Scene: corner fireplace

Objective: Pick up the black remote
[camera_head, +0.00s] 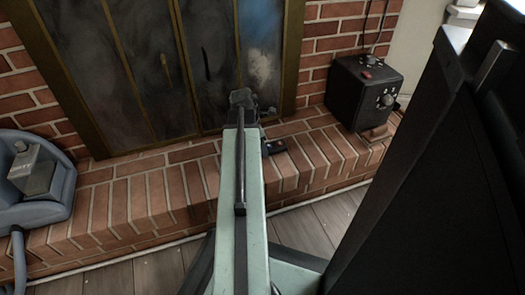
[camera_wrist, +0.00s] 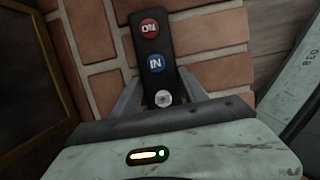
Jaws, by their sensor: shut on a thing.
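The black remote (camera_wrist: 152,68) lies along the brick hearth in the wrist view, with a red "ON" button at its far end, a blue "IN" button in the middle and a pale round button at the near end. My gripper (camera_wrist: 160,92) has one finger on each side of its near part and is shut on it. In the head view, a small part of the remote (camera_head: 274,147) shows just right of my arm's end. My gripper (camera_head: 250,130) is mostly hidden there behind my arm. I cannot tell whether the remote is clear of the bricks.
The brick hearth (camera_head: 150,200) runs across below a glass fireplace screen (camera_head: 150,60). A black box with knobs (camera_head: 362,92) stands on the hearth at the right. A blue-grey object (camera_head: 35,180) is at the left. The wooden floor (camera_head: 310,225) is in front.

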